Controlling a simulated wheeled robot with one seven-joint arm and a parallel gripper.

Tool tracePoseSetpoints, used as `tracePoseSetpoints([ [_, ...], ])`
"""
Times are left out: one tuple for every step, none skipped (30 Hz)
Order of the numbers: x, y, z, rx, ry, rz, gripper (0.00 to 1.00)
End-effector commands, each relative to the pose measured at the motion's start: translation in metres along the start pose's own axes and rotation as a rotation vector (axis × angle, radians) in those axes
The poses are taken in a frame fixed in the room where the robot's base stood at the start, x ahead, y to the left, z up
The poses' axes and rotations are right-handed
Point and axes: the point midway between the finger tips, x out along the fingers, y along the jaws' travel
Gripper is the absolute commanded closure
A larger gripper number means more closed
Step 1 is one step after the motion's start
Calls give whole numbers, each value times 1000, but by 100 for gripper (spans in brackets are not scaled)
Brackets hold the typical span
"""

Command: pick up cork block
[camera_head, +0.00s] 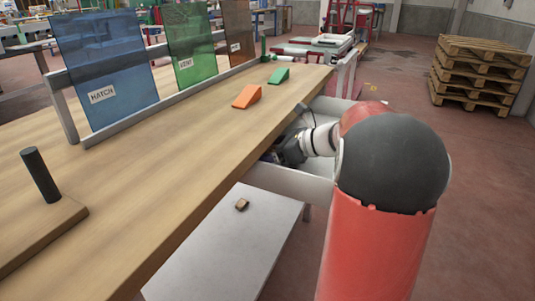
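A small brown block (241,204), which looks like the cork block, lies on a white lower surface (262,228) below the wooden worktop. My gripper (272,156) is dark and small in view, up and to the right of the block and apart from it. It is at the open white drawer (290,184) beside the worktop's edge. Its fingertips are partly hidden by the worktop edge and the drawer, so I cannot tell whether they are open or shut. The inside of the drawer is mostly hidden.
The wooden worktop (170,190) holds an orange wedge (246,96), a green wedge (279,76) and a dark upright peg (41,175). A rack (180,98) holds blue, green and brown glass panes. Stacked pallets (478,72) stand back right. The floor at right is clear.

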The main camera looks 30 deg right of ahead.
Motion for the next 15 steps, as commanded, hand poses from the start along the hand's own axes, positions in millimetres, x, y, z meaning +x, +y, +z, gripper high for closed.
tracePoseSetpoints([
  [1,0,0,0,0,0,20],
  [1,0,0,0,0,0,20],
  [1,0,0,0,0,0,20],
  [1,0,0,0,0,0,20],
  [1,0,0,0,0,0,20],
  [1,0,0,0,0,0,20],
  [1,0,0,0,0,0,24],
  [1,0,0,0,0,0,28],
  [1,0,0,0,0,0,33],
  [1,0,0,0,0,0,37],
  [1,0,0,0,0,0,41],
  [0,0,0,0,0,0,46],
  [0,0,0,0,0,0,50],
  [0,0,0,0,0,0,54],
  [0,0,0,0,0,0,59],
])
